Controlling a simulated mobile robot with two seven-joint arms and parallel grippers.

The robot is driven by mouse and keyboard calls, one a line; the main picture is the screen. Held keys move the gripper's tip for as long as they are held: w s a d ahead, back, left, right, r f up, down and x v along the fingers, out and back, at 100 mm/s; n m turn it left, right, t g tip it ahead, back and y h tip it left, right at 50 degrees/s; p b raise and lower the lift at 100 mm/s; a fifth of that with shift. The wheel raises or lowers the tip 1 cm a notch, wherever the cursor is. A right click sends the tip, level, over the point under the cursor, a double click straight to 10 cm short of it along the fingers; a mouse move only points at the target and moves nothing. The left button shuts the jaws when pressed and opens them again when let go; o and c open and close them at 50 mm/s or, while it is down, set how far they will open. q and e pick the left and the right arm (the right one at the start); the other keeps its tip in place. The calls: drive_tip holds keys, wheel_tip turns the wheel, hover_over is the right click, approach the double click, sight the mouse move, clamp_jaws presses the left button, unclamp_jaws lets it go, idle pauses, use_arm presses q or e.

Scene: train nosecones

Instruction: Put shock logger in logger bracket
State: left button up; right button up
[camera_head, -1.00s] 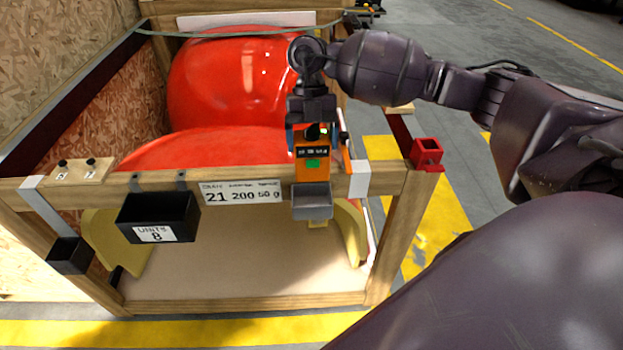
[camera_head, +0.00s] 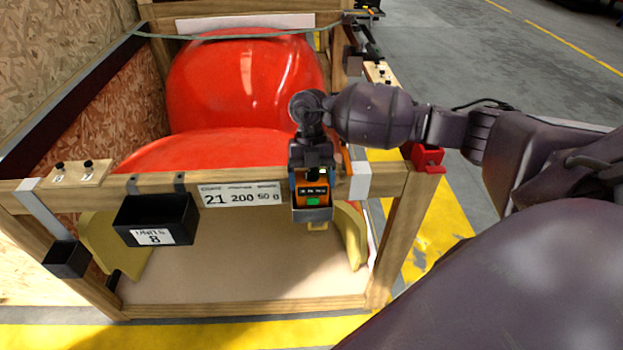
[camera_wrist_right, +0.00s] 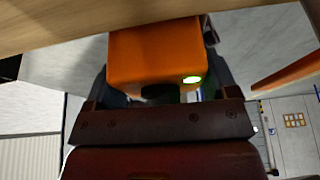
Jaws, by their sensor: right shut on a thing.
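The shock logger (camera_head: 312,190) is an orange box with a dark display and a green patch. My right gripper (camera_head: 313,172) is shut on its top. The logger is upright at the logger bracket (camera_head: 312,215), a grey holder on the crate's front rail, and its lower part is hidden behind the bracket's front wall. In the right wrist view the orange logger (camera_wrist_right: 158,55) sits between the fingers, with a lit green light. Whether it rests on the bracket's floor cannot be seen. My left gripper is not in view.
The wooden crate's front rail (camera_head: 100,190) carries a black bin (camera_head: 157,218) marked 8 and a label plate (camera_head: 240,194). Red nosecones (camera_head: 245,90) fill the crate behind. A red bracket (camera_head: 427,158) is on the right corner post.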

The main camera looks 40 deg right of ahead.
drive_tip(key=shift+r, duration=0.1)
drive_tip(key=o, duration=0.9)
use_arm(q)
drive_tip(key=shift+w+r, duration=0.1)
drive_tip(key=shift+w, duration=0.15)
use_arm(e)
drive_tip(key=shift+o, duration=0.8)
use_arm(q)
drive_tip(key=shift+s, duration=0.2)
use_arm(e)
drive_tip(key=v, duration=1.2)
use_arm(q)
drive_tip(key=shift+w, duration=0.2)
use_arm(e)
drive_tip(key=shift+s, duration=0.1)
